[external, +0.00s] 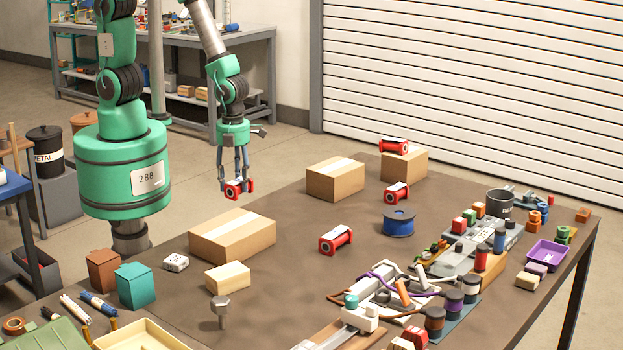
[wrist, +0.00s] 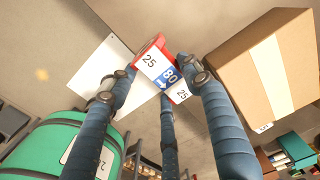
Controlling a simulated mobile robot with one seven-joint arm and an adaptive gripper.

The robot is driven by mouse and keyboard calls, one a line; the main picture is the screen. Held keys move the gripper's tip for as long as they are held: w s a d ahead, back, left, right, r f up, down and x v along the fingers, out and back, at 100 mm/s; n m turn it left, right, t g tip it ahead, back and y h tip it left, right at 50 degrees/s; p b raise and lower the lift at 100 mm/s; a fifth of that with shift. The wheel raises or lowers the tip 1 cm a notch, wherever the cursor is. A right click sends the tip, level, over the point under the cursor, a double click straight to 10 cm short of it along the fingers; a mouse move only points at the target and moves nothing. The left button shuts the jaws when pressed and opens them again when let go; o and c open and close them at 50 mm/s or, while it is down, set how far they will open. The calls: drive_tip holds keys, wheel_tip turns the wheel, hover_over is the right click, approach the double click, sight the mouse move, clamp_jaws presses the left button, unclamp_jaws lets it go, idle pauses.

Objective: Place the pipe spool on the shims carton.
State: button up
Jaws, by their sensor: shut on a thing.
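My gripper (external: 237,180) hangs over the far left edge of the table, shut on a red pipe spool with white end faces (external: 240,190). In the wrist view the spool (wrist: 152,62) sits between my blue fingertips (wrist: 164,78) and shows 25 and 80 labels. Brown cartons stand on the table: a long one (external: 232,238), a small one (external: 228,277), one at the back (external: 335,181) and one at the back right (external: 404,168). A carton (wrist: 262,75) also fills the right of the wrist view. I cannot read which carton is for shims.
Another red spool (external: 393,146) lies on the back right carton. Two more, a near one (external: 335,239) and a farther one (external: 396,193), lie on the table by a blue reel (external: 398,223). A bolt (external: 220,308) stands in front. Pipework and bins crowd the right.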

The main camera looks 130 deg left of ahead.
drive_tip(key=s+d+r, duration=0.1)
drive_tip(key=d+r, duration=0.1)
drive_tip(key=d, duration=0.5)
drive_tip(key=s+d+r+p, duration=0.1)
drive_tip(key=s+d+r, duration=0.1)
drive_tip(key=d, duration=0.5)
drive_tip(key=shift+r+m, duration=0.3)
drive_tip(key=shift+r, duration=0.3)
hover_over(228, 225)
drive_tip(key=shift+f+b, duration=0.45)
drive_tip(key=shift+f, duration=0.3)
drive_tip(key=shift+f+b, duration=0.3)
drive_tip(key=shift+f, duration=1.45)
drive_tip(key=shift+f, duration=0.1)
